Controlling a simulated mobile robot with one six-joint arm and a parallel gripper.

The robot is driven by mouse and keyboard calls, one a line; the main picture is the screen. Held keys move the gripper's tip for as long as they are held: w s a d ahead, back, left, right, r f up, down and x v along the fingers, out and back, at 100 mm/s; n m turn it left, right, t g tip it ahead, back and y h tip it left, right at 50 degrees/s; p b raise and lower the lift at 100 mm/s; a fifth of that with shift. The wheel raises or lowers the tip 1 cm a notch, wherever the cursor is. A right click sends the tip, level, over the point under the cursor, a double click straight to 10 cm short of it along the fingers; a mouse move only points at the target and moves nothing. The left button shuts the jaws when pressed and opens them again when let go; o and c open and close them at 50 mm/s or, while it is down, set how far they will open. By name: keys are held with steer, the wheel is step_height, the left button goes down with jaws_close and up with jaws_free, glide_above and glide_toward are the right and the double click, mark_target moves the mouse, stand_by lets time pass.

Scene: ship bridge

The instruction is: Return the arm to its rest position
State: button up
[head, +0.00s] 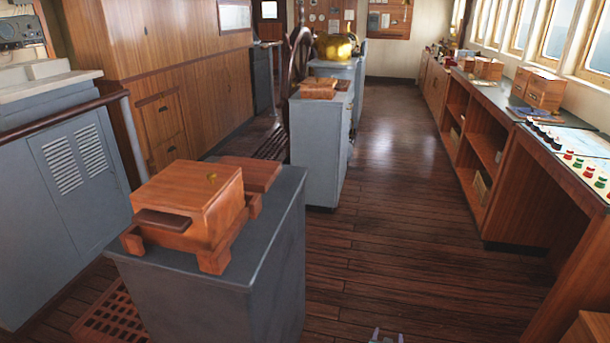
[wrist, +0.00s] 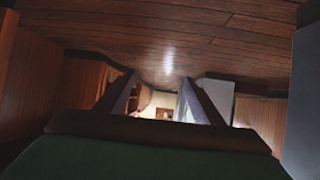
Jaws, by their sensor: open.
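My gripper (wrist: 160,82) shows in the wrist view as two dark fingers set well apart, with nothing between them. Beyond them are the wooden floor and a bright far end of the room, seen upside down. A dark green surface with a brown edge fills the bottom of the wrist view; I cannot tell what it is. In the head view only a small grey tip of my gripper (head: 387,336) shows at the bottom edge, over the floor. The rest of my arm is out of the head view.
A grey cabinet (head: 273,262) bearing a wooden box (head: 190,198) stands at left front. A second grey cabinet (head: 322,150) and a ship's wheel (head: 299,75) stand behind. A long wooden counter (head: 470,125) runs along the right. The floor (head: 390,230) between is clear.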

steer(key=s+a+n+g+y+p, duration=0.35)
steer(key=s+a+g+y, duration=0.25)
steer(key=s+a, duration=1)
steer(key=s+r+g, duration=0.2)
steer(key=s+g, duration=0.1)
steer(key=s, duration=0.5)
steer(key=s+r+g+h, duration=0.1)
steer(key=s+g, duration=0.3)
steer(key=s, duration=0.4)
steer(key=s+r+g, duration=0.2)
steer(key=s+g, duration=0.1)
steer(key=s, duration=0.5)
steer(key=shift+s+a+r+n+g, duration=0.2)
steer(key=shift+s+r+n+g, duration=0.1)
steer(key=shift+r+n+g, duration=0.1)
steer(key=c, duration=0.8)
